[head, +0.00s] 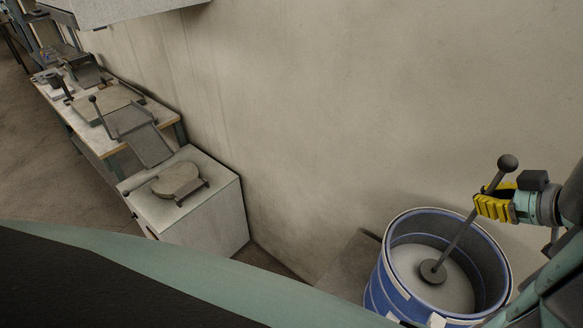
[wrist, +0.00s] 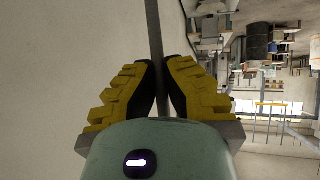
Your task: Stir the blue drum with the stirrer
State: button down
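The blue drum (head: 375,290) stands at the lower right of the head view, open at the top, with grey material (head: 455,285) inside. The stirrer is a dark rod (head: 463,232) with a ball at its top and a round disc (head: 433,271) at its lower end. The disc is inside the drum, at the surface of the grey material. My gripper (head: 485,206) has yellow fingers shut on the upper part of the rod, just below the ball. The rod is tilted. In the wrist view, the rod (wrist: 153,30) passes between my yellow fingers (wrist: 158,90).
A plain wall (head: 330,110) runs behind the drum. A white cabinet (head: 215,215) with a round flat piece (head: 177,179) on it stands left of the drum. Farther left is a workbench (head: 105,140) with trays and tools.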

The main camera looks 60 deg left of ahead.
notch_tip(320, 180, up, 18)
jog(key=p, duration=1.5)
jog(key=shift+r, duration=0.25)
